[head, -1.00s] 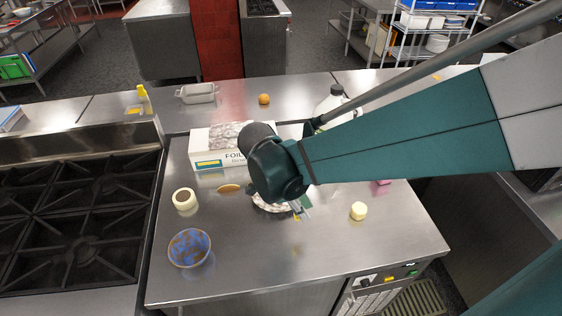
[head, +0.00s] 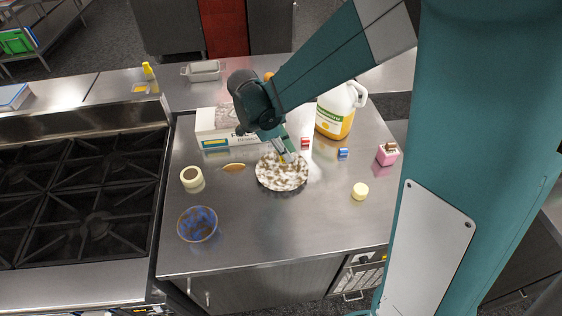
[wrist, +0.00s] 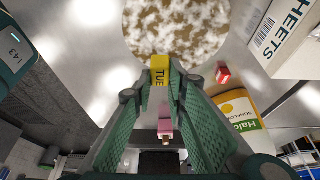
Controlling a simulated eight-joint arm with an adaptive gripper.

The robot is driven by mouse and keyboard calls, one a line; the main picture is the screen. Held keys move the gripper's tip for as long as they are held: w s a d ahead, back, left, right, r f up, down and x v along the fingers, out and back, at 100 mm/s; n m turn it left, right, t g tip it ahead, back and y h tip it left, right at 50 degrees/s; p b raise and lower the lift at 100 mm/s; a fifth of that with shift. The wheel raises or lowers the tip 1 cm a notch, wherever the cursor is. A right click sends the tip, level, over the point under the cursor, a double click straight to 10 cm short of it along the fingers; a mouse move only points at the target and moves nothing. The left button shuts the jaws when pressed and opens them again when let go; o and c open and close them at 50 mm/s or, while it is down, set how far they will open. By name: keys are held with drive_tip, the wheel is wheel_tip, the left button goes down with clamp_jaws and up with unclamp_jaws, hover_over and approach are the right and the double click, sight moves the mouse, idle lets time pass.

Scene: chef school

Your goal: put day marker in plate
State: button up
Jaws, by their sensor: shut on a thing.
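The yellow day marker (wrist: 161,66), lettered TUE, is between the fingertips of my gripper (wrist: 162,82) in the wrist view. My gripper is shut on it. The round plate (wrist: 150,45), mottled white and brown, lies just beyond the marker there. In the head view my gripper (head: 286,153) is over the back part of the plate (head: 270,182), with the marker small and partly hidden by the fingers. I cannot tell whether the marker touches the plate.
A foil box (head: 212,132) stands behind left of the plate, a jug (head: 335,112) behind right. Small red (head: 305,143) and blue (head: 343,153) blocks lie to the right. A patterned bowl (head: 197,224) and tape roll (head: 191,178) are left.

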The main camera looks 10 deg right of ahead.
drive_tip(key=shift+w+a+f, duration=0.1)
drive_tip(key=shift+w+a, duration=0.05)
drive_tip(key=shift+w, duration=0.6)
drive_tip(key=shift+w+a+f, duration=0.1)
drive_tip(key=shift+w, duration=0.65)
approach(288, 172)
drive_tip(key=shift+d+f, duration=0.2)
drive_tip(key=shift+d, duration=0.3)
drive_tip(key=shift+d+f, duration=0.15)
drive_tip(key=shift+d, duration=0.35)
drive_tip(key=shift+f, duration=0.1)
drive_tip(key=shift+f, duration=2)
drive_tip(key=shift+f, duration=0.2)
drive_tip(key=o, duration=0.8)
drive_tip(key=shift+c, duration=0.2)
drive_tip(key=shift+r, duration=0.25)
